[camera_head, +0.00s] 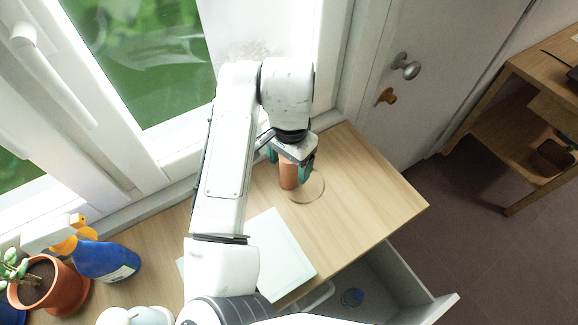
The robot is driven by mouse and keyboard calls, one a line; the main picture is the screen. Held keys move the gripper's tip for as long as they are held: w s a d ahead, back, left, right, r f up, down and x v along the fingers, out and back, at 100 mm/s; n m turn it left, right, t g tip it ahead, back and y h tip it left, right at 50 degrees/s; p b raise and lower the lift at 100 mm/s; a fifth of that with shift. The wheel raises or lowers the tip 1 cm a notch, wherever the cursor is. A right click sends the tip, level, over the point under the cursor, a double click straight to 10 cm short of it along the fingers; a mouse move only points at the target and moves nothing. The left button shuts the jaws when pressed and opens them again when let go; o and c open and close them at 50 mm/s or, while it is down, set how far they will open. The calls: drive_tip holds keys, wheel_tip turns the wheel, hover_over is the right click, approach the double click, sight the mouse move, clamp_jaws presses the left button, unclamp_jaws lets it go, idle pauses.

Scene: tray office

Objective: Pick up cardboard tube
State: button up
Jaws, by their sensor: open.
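The cardboard tube (288,178), a short brown-orange cylinder, stands upright on the wooden desk near its window side. My gripper (291,166) is over it with the teal fingers apart, one on each side of the tube. The gripper body hides the tube's upper part. I cannot tell whether either finger touches it.
A clear round glass dish (317,191) is right beside the tube. A pale flat tray (275,250) lies nearer. A blue spray bottle (106,260) and a potted plant (66,290) are at left. An open drawer (420,308) juts out below the desk's front edge.

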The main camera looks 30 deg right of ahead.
drive_tip(key=c, duration=1.1)
drive_tip(key=shift+r, duration=0.15)
